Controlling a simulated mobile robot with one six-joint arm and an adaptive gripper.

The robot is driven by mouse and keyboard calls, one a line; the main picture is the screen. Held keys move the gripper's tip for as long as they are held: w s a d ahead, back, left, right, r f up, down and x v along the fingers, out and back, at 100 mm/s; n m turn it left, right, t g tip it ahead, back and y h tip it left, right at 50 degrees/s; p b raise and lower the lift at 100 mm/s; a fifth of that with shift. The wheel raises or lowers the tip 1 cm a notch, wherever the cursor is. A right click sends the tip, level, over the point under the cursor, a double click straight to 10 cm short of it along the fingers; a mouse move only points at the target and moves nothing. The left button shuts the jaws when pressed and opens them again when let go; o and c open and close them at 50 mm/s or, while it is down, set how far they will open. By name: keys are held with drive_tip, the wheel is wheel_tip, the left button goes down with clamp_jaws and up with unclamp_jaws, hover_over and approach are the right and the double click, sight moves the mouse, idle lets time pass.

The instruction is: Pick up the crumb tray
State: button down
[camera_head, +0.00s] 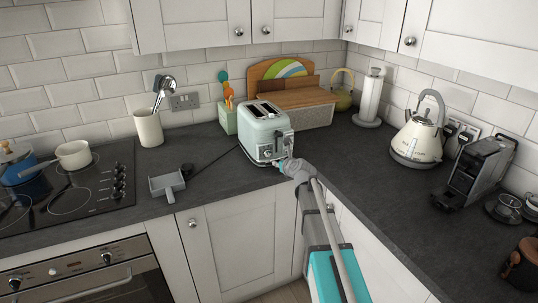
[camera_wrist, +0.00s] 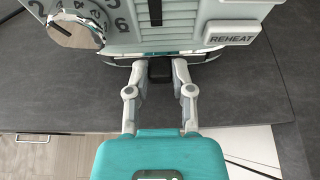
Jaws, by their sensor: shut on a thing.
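The mint-green toaster (camera_head: 263,132) stands on the worktop near the corner, its front towards my arm. Its front also fills the top of the wrist view (camera_wrist: 185,38), with a dial and a REHEAT button. The crumb tray shows only as a small dark tab (camera_wrist: 160,75) at the toaster's base, below the lever slot. The rest of the tray is hidden. My gripper (camera_wrist: 160,68) has its fingertips on either side of this tab and is shut on it. In the head view my gripper (camera_head: 281,164) is at the toaster's lower front, and the tab cannot be made out.
The kettle (camera_head: 416,140) and coffee machine (camera_head: 481,168) are at right. Worktop in front of the kettle is clear.

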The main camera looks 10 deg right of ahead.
drive_tip(key=shift+r, duration=0.2)
drive_tip(key=shift+r+p, duration=0.15)
drive_tip(key=shift+p, duration=0.25)
drive_tip(key=s+d, duration=0.2)
drive_tip(key=s, duration=0.6)
drive_tip(key=s+d, duration=0.2)
drive_tip(key=s, duration=0.7)
drive_tip(key=shift+s+d, duration=0.25)
drive_tip(key=shift+s, duration=0.15)
